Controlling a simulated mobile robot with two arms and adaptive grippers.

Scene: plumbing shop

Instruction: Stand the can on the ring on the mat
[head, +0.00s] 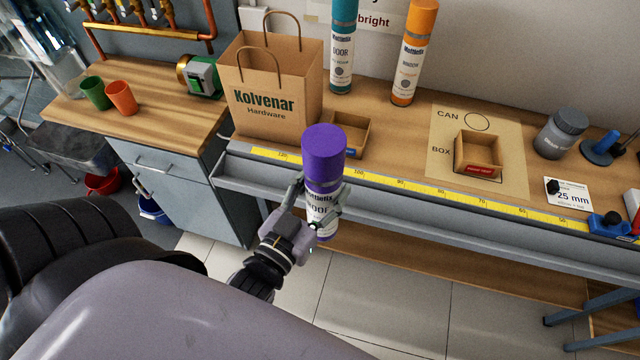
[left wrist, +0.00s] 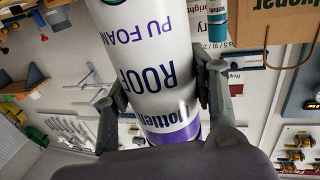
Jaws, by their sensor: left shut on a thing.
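A purple-capped can (head: 324,158) with a white label is in my left gripper (head: 315,212), held upright in front of the bench edge. The left wrist view shows the can (left wrist: 150,65) between both fingers (left wrist: 160,95), its label reading ROOF and PU FOAM. The tan mat (head: 510,130) lies on the bench to the right. Its printed ring (head: 477,122), beside the word CAN, is empty. An open cardboard box (head: 478,155) stands on the mat beside the word BOX. My right gripper is not in view.
A Kolvenar paper bag (head: 270,85) and a small open box (head: 350,133) stand left of the mat. A teal can (head: 342,50) and an orange can (head: 412,55) stand behind. A grey jar (head: 561,135) is at right. A yellow ruler (head: 420,187) runs along the front edge.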

